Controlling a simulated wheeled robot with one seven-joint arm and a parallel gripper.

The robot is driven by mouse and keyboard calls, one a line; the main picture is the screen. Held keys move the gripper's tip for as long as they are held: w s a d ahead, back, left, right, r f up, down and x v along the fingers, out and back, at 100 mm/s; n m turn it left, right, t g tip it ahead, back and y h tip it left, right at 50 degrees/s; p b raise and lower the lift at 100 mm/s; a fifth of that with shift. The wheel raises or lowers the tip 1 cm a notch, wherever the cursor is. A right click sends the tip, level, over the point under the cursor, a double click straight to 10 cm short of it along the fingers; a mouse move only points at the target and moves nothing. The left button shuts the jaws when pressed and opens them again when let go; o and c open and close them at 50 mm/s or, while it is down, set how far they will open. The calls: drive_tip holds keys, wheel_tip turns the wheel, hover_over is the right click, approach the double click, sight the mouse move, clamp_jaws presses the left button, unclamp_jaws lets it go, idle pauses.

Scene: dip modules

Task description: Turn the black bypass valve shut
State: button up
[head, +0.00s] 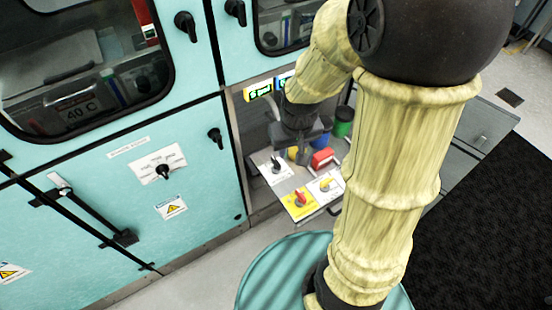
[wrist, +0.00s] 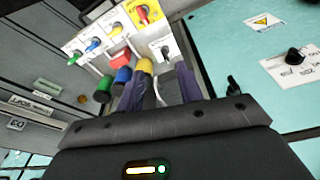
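The black valve handle (head: 276,166) sits on a white plate at the left end of a low panel, beside the teal cabinet. It also shows in the wrist view (wrist: 165,49), beyond my fingertips. My gripper (head: 302,143) is above the back of this panel in the head view. In the wrist view the two fingers (wrist: 160,88) stand apart, with nothing seen held between them. The black handle is apart from both fingers. Its exact turn is too small to tell.
A red handle on a yellow plate (head: 299,200) and a yellow handle (head: 325,185) sit near the black one. Blue (wrist: 93,45) and green (wrist: 75,58) handles continue the row. A red block (head: 322,160) and coloured cylinders crowd the gripper. Another black knob (head: 163,172) is on the cabinet door.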

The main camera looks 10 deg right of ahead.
drive_tip(key=w+f+n+g+p, duration=0.15)
drive_tip(key=w+f, duration=0.25)
drive_tip(key=w, duration=0.6)
drive_tip(key=n+p, duration=0.1)
drive_tip(key=p, duration=0.1)
hover_over(276, 161)
wheel_tip(276, 161, down, 7)
drive_tip(key=shift+g, duration=0.35)
wheel_tip(276, 161, down, 17)
drive_tip(key=p, duration=0.3)
drive_tip(key=shift+f, duration=0.15)
drive_tip(key=shift+c, duration=0.3)
clamp_jaws()
